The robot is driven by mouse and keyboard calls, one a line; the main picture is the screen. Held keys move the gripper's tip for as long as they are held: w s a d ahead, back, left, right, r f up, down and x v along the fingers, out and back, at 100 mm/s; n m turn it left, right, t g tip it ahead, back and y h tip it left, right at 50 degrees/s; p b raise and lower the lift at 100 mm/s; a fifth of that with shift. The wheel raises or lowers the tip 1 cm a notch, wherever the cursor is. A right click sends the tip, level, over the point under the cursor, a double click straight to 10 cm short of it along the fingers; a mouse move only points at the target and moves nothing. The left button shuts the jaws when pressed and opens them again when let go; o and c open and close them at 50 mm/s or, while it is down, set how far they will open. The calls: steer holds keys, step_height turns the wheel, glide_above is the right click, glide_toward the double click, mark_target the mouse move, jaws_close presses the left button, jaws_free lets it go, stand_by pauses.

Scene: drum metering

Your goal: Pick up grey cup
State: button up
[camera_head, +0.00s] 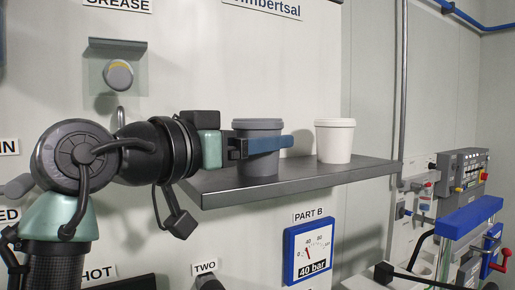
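The grey cup (258,165) stands upright on a grey wall shelf (300,182), near its left part. My gripper (270,146) reaches in from the left at the cup's upper half. The other finger is hidden behind the cup. I cannot tell whether the fingers press on the cup or only sit around it. The cup's base appears to be on the shelf.
A white cup (335,142) stands on the shelf to the right of the grey one, with a small gap. A blue gauge (311,252) labelled PART B hangs below the shelf. A vertical pipe (398,60) runs close to the shelf's right end.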

steer(key=c, duration=0.4)
steer(key=shift+s+r, duration=0.1)
